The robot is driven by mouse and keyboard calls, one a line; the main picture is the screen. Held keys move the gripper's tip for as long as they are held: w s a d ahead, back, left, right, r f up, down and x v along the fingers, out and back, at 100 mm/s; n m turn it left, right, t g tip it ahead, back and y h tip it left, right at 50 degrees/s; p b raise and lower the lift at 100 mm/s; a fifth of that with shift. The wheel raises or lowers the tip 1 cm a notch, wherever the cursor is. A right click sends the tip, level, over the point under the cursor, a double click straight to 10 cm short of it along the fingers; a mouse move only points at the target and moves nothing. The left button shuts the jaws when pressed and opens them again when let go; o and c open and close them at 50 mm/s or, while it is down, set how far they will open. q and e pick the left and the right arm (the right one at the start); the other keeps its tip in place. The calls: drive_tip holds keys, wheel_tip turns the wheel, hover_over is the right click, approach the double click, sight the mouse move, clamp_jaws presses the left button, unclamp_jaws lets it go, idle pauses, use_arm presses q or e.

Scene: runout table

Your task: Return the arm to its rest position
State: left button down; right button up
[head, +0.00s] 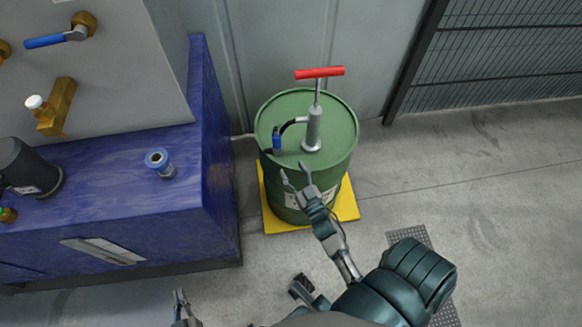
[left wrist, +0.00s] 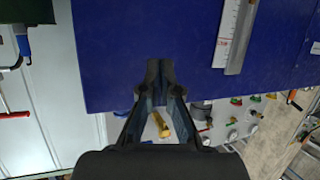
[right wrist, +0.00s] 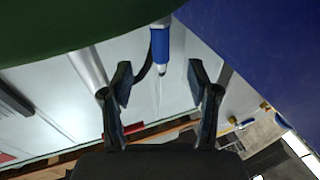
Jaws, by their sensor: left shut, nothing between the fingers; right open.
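My right arm reaches in from the bottom right of the head view. Its gripper (head: 295,173) is open and empty in front of the near edge of a green drum (head: 330,175). In the right wrist view the fingers of this gripper (right wrist: 160,70) stand apart, with a blue nozzle (right wrist: 160,45) beyond the gap. My left gripper (head: 181,300) shows only its tip at the bottom edge of the head view, near the floor in front of the blue bench. In the left wrist view this gripper (left wrist: 160,68) is shut with nothing between its fingers.
A hand pump (head: 313,130) with a red handle (head: 320,72) stands on the drum; its hose ends in the blue nozzle (head: 277,140). The drum stands on a yellow base (head: 345,203). The blue bench (head: 120,215) is at left.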

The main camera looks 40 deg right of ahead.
idle(0.4)
